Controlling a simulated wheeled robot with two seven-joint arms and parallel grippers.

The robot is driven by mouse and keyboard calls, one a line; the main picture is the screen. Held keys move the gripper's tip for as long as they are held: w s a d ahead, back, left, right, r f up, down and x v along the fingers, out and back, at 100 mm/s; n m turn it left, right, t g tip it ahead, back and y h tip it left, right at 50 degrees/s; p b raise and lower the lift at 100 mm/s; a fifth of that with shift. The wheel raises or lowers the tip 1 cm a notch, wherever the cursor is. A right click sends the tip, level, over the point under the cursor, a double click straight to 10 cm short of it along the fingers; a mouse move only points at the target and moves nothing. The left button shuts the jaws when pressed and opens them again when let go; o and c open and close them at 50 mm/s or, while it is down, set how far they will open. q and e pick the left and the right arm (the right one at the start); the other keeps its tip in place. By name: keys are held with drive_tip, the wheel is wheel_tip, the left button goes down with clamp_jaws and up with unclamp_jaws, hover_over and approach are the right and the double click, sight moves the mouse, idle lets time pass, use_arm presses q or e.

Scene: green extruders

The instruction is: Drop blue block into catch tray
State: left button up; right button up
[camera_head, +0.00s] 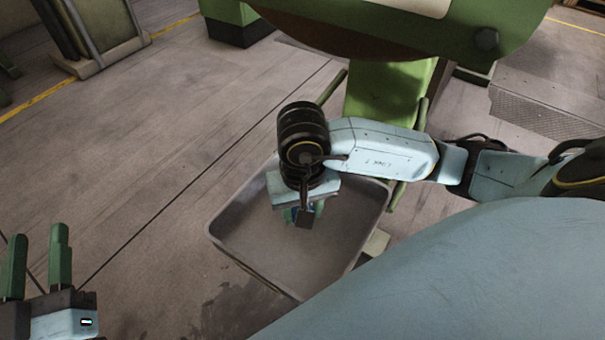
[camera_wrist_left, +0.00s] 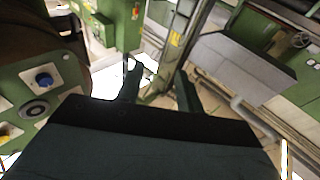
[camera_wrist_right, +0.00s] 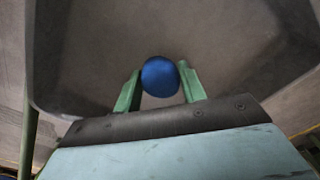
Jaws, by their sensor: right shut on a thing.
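The blue block (camera_wrist_right: 160,77) shows as a rounded blue shape between the green fingers of my right gripper (camera_wrist_right: 160,88) in the right wrist view. The gripper is shut on it. In the head view my right gripper (camera_head: 305,214) points down over the grey catch tray (camera_head: 232,250), and only a sliver of blue shows there. The tray's floor (camera_wrist_right: 100,60) lies below the block in the right wrist view. My left gripper (camera_head: 36,262) is open and empty at the lower left of the head view, with its two green fingers apart.
A green machine (camera_head: 395,90) stands behind the tray. A perforated metal step (camera_head: 545,112) is at the right. The floor (camera_head: 150,130) left of the tray is open. The left wrist view shows a green panel with a blue button (camera_wrist_left: 44,80).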

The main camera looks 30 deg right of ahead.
drive_tip(key=shift+f, duration=0.15)
drive_tip(key=shift+f+b, duration=0.15)
drive_tip(key=shift+b, duration=0.25)
drive_tip(key=o, duration=1)
drive_tip(key=shift+c, duration=0.2)
use_arm(q)
drive_tip(key=r+t, duration=0.1)
drive_tip(key=s+r+t, duration=0.1)
drive_tip(key=r, duration=0.1)
drive_tip(key=shift+d+r+h, duration=0.15)
drive_tip(key=shift+d+h, duration=0.05)
drive_tip(key=shift+h, duration=0.1)
